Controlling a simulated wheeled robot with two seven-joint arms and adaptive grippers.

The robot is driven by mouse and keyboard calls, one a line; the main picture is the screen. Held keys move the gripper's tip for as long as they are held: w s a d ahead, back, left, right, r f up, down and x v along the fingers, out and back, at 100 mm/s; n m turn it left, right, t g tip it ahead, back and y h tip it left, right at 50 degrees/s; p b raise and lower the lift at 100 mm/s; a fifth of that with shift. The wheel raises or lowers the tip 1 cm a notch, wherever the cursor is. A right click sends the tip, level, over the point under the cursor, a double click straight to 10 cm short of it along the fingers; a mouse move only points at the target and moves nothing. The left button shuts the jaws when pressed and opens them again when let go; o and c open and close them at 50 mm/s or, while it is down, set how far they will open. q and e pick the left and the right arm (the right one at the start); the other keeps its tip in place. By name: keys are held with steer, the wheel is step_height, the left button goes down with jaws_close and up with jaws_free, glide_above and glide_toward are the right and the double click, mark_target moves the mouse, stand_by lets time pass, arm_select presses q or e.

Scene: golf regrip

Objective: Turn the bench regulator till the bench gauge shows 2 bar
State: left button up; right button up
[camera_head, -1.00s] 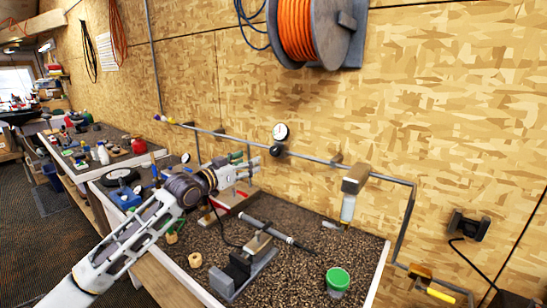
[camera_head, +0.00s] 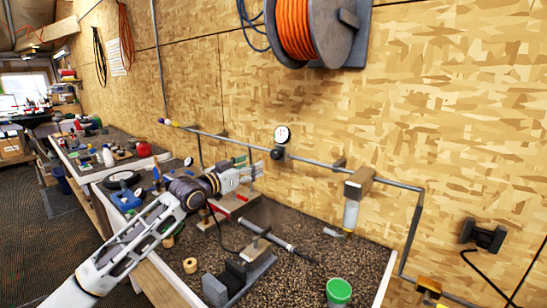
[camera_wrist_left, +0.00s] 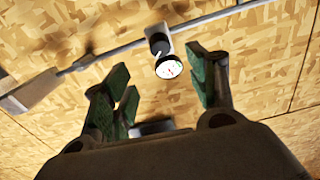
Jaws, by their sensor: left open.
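The bench gauge (camera_head: 282,133) is a white round dial on the pipe along the wall. The bench regulator (camera_head: 279,153) is a dark knob just below the gauge. In the left wrist view the gauge (camera_wrist_left: 169,67) and the dark regulator knob (camera_wrist_left: 159,45) show between and beyond the fingers. The needle is too small to read surely. My left gripper (camera_head: 258,168) is open and empty, to the left of and below the regulator, apart from it. Its green-padded fingers (camera_wrist_left: 165,85) spread to either side in the wrist view. My right gripper is not in view.
A grey pipe (camera_head: 319,159) runs along the wall with a filter bowl (camera_head: 352,212) to the right. A bench (camera_head: 300,266) below holds a shaft, a vise (camera_head: 240,275) and a green-lidded cup (camera_head: 338,291). A hose reel (camera_head: 317,30) hangs above.

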arm_select(q)
steer(key=w, duration=0.1)
glide_toward(273, 155)
steer(key=shift+x, duration=1.55)
steer(key=shift+p+x, duration=0.35)
steer(key=shift+x, duration=3.05)
steer(key=shift+d, duration=0.2)
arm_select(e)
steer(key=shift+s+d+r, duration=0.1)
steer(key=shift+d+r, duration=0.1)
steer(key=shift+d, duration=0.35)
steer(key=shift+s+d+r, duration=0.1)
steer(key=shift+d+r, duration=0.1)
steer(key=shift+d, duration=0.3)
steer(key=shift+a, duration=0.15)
